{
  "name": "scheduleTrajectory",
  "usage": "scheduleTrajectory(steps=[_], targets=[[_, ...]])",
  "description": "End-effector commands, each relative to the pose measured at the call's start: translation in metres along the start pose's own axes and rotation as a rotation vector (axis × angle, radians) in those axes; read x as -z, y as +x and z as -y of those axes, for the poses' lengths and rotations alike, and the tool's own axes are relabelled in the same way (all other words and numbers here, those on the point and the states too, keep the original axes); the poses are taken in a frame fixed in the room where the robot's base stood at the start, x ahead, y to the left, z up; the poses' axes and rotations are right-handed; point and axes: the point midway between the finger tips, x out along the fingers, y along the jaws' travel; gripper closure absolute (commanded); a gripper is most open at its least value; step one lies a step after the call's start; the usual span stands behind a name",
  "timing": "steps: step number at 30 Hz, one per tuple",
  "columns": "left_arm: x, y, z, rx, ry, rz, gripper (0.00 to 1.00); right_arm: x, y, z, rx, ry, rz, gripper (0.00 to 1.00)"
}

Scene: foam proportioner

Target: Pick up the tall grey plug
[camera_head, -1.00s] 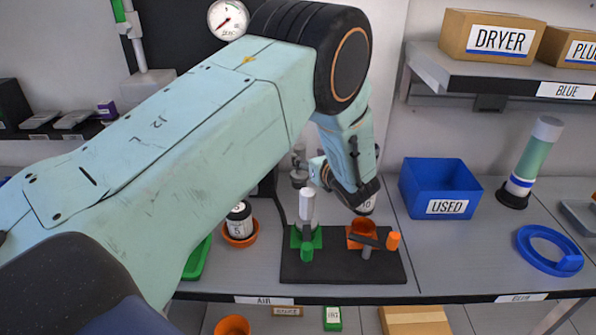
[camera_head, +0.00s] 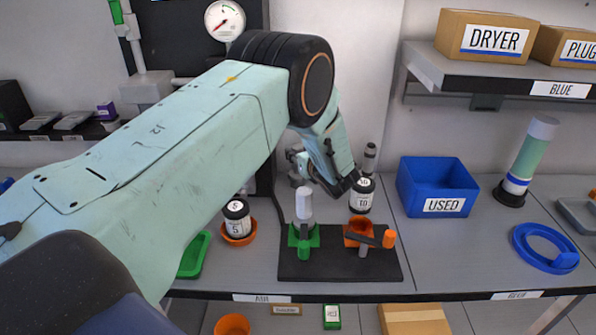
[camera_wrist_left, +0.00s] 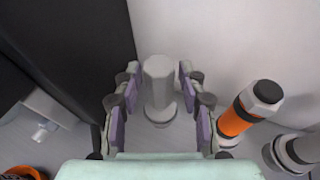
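The tall grey plug (camera_wrist_left: 158,88) stands upright near the wall in the left wrist view, with a faceted top and a wider round foot. My left gripper (camera_wrist_left: 158,73) is open, with its purple-padded fingers on either side of the plug and narrow gaps between pads and plug. In the head view my left gripper (camera_head: 298,163) is small and partly hidden by my own wrist, behind the black stand. The plug cannot be made out clearly there. My right gripper is in neither view.
A black-and-white bottle marked 10 (camera_head: 361,196) stands just right of my wrist. A black base (camera_head: 340,268) with green and orange holders is in front. An orange-and-black cylinder (camera_wrist_left: 248,108) stands right of the gripper. A blue USED bin (camera_head: 438,187) is further right.

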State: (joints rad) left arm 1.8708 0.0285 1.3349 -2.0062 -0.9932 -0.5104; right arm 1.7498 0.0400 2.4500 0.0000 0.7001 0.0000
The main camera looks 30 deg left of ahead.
Motion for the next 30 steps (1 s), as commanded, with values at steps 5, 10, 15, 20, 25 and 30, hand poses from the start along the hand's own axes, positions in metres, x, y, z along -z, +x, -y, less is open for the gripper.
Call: scheduleTrajectory(steps=[5, 10, 15, 20, 25, 30], targets=[[0.0000, 0.0000, -0.0002, -0.001, 0.000, 0.000, 0.77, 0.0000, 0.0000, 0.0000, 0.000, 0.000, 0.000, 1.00], [0.0002, -0.0001, -0.0002, -0.001, 0.000, 0.000, 0.91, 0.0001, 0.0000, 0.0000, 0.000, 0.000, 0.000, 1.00], [0.0001, -0.0002, 0.0000, 0.000, 0.000, 0.000, 1.00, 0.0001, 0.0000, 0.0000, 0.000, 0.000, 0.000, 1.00], [0.0000, -0.0002, 0.0001, 0.000, -0.001, 0.000, 1.00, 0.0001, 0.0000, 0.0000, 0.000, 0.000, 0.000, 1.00], [-0.0007, -0.0002, 0.0003, 0.000, -0.001, 0.001, 1.00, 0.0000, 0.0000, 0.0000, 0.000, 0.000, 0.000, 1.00], [-0.0054, -0.0014, 0.0004, 0.000, -0.002, 0.002, 1.00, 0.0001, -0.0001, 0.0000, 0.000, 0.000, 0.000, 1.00]])
